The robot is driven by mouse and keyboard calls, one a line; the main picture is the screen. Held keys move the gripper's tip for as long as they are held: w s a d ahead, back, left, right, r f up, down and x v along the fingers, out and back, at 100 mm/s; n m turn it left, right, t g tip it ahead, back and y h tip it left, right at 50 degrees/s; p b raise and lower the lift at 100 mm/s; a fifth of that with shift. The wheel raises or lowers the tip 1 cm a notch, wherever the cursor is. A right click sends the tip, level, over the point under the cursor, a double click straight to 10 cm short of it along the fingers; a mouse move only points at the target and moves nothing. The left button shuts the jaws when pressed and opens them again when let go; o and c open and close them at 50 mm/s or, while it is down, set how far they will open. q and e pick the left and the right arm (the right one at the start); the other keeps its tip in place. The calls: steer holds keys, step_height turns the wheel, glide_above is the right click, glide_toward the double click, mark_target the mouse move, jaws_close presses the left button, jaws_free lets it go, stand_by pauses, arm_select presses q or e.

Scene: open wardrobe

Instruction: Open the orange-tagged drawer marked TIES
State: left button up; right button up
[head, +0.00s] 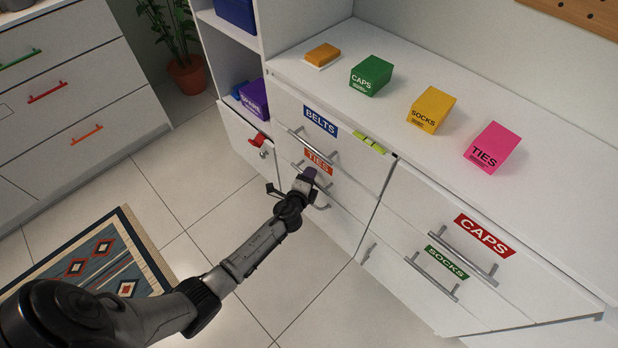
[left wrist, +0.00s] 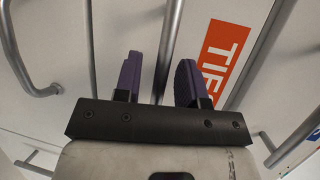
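The drawer marked TIES (head: 345,196) has a white front with an orange label (head: 318,161) and a bar handle below it. It looks closed. The label also shows in the left wrist view (left wrist: 224,60). My left gripper (head: 307,176) is at this handle and hides part of it in the head view. In the left wrist view, its purple fingers (left wrist: 157,82) stand apart, with the bar handle (left wrist: 171,35) running between them. Gaps show between bar and fingers, so it is open around the handle. My right gripper is in neither view.
The BELTS drawer (head: 320,121) is directly above, with its own handle close by. CAPS (head: 484,235) and SOCKS (head: 446,262) drawers are to the right. Boxes stand on the top, including a pink one (head: 492,148). The tiled floor (head: 215,235) before the drawers is clear.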

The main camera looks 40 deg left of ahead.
arm_select(q)
steer(key=shift+c, duration=0.2)
jaws_close()
stand_by(0.3)
